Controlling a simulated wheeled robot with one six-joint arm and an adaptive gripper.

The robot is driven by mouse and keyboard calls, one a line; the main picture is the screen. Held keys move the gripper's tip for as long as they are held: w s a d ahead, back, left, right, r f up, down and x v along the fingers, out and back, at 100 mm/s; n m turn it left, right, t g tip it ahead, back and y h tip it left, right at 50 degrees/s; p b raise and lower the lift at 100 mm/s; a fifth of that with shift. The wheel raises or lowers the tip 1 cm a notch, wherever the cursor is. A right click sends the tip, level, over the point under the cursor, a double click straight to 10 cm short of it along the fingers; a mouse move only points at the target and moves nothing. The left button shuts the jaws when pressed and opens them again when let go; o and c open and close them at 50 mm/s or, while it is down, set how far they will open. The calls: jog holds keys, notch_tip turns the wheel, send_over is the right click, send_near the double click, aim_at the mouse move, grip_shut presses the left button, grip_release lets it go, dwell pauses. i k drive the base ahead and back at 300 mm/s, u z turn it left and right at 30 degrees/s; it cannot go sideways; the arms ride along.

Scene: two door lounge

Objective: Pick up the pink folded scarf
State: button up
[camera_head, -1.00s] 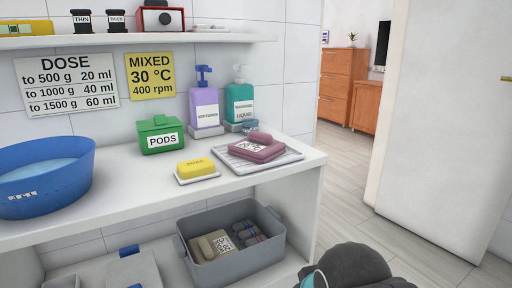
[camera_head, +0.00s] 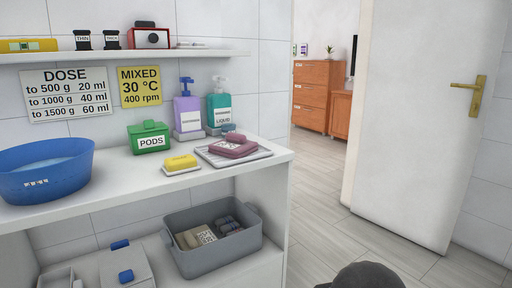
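The pink folded scarf (camera_head: 233,148) lies flat on a grey ribbed tray (camera_head: 262,153) near the right end of the white counter. A pale label shows on its top. A small rounded item (camera_head: 233,138) in a similar pink shows at its back edge; I cannot tell whether it is part of the scarf. A dark rounded part of my own arm shows at the bottom edge, right of the counter. My gripper's fingers are not in view.
A yellow soap (camera_head: 181,162), a green pods box (camera_head: 149,138) and a blue basin (camera_head: 45,170) stand left of the tray. Two pump bottles (camera_head: 187,112) (camera_head: 219,108) stand behind it. A grey bin (camera_head: 213,258) sits on the lower shelf. An open door (camera_head: 425,120) stands right; floor between is clear.

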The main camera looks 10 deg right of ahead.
aim_at(235, 146)
jog(key=z, duration=1)
jog(key=i, duration=1.1)
jog(key=u, duration=2.35)
